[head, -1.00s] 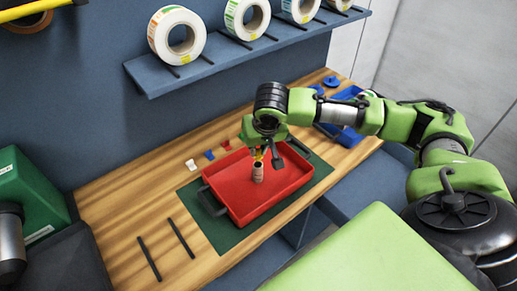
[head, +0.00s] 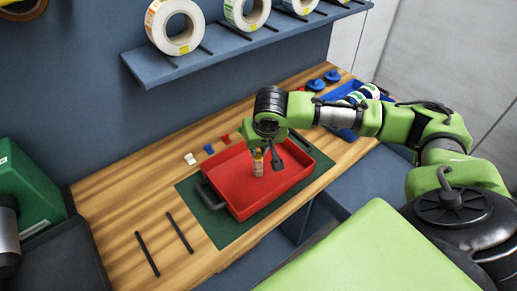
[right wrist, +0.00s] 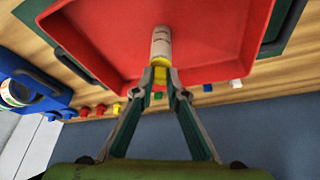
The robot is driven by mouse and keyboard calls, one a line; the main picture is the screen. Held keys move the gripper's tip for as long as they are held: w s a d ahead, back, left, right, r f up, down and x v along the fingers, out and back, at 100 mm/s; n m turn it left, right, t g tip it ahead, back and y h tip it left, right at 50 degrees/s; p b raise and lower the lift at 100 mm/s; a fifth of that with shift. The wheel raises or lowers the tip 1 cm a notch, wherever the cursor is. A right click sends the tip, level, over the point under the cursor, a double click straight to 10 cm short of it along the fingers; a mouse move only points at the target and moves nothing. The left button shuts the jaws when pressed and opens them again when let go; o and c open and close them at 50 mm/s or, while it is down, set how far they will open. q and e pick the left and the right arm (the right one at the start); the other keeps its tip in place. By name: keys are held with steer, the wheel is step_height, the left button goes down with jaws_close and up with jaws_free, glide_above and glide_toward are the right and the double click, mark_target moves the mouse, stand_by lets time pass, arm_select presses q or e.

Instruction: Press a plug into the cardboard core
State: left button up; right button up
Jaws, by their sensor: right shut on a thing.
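The cardboard core (head: 258,168), a short pale tube, stands upright in the red tray (head: 236,204). My right gripper (head: 265,153) is above it, pointing down. In the right wrist view the fingertips (right wrist: 160,70) are shut on a yellow plug (right wrist: 161,76). The plug is at the near end of the core (right wrist: 161,43) and appears to meet it. How far it sits inside is hidden by the fingertips. My left gripper is not in view.
Loose white (head: 190,158), blue (head: 209,149) and red (head: 225,139) plugs lie behind the tray. A blue bin (head: 340,117) with a roll is at the right. Two black rods (head: 147,254) lie on the bare wood at the left.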

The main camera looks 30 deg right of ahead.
steer(key=shift+s+f, duration=0.15)
steer(key=shift+f, duration=0.25)
steer(key=shift+c, duration=0.3)
stand_by(0.9)
steer(key=o, duration=0.9)
steer(key=shift+r, duration=0.1)
steer(key=shift+r, duration=0.15)
steer(key=v, duration=1.1)
steer(key=shift+a+r, duration=0.1)
steer(key=shift+r, duration=0.2)
